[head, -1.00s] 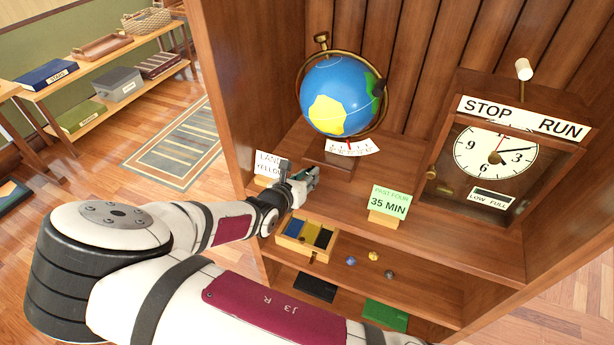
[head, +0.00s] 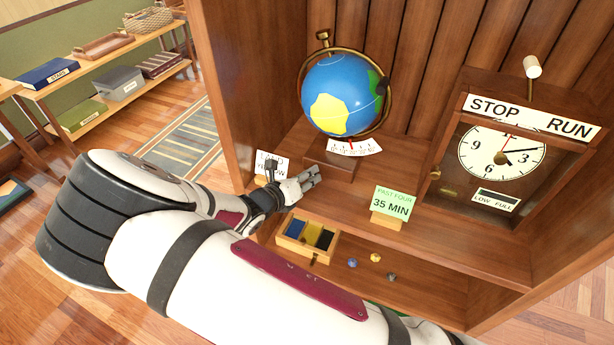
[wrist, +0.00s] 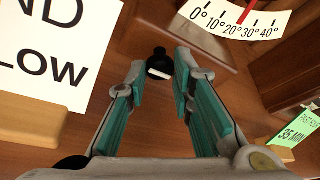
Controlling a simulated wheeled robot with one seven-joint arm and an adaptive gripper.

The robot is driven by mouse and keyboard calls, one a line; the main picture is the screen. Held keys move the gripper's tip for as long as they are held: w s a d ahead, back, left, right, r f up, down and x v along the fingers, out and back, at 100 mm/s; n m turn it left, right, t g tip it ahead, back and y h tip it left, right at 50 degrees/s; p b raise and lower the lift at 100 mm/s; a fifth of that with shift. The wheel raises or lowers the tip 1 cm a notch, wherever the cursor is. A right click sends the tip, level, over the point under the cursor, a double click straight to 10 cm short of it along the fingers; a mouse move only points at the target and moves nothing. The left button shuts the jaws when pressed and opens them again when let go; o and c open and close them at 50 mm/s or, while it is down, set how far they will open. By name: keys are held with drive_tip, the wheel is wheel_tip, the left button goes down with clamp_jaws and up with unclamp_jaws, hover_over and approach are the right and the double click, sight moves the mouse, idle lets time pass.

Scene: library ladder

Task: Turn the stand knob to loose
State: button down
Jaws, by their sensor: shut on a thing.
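The globe (head: 342,95) stands on a wooden stand (head: 328,166) on the shelf. A white scale card (head: 355,147) with a red pointer is on the stand's front. It also shows at the top of the wrist view (wrist: 232,25), with the red mark near 20° to 30°. The stand knob (wrist: 160,64) is small and black with a white mark, in front of the stand's wooden base. My gripper (wrist: 160,68) has its fingertips on either side of the knob, shut on it. In the head view, my gripper (head: 314,176) is at the stand's front left and hides the knob.
A "LAND YELLOW" card (wrist: 58,45) stands close on the left. A green "35 MIN" card (head: 391,202) is to the right, before the clock case (head: 500,160). A compartment tray (head: 306,238) and small pieces lie on the shelf below.

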drive_tip(key=c, duration=1.4)
unclamp_jaws()
drive_tip(key=shift+r+m+y+p, duration=0.1)
drive_tip(key=shift+m+y+p, duration=0.3)
drive_tip(key=shift+m+y, duration=0.3)
drive_tip(key=shift+d+m+t+y+p, duration=0.2)
drive_tip(key=shift+m+t+y+p, duration=0.2)
drive_tip(key=shift+m+y, duration=0.65)
drive_tip(key=v, duration=1.4)
drive_tip(key=shift+a+m, duration=0.25)
drive_tip(key=shift+m, duration=0.1)
drive_tip(key=shift+w+h, duration=0.15)
drive_tip(key=shift+h, duration=0.1)
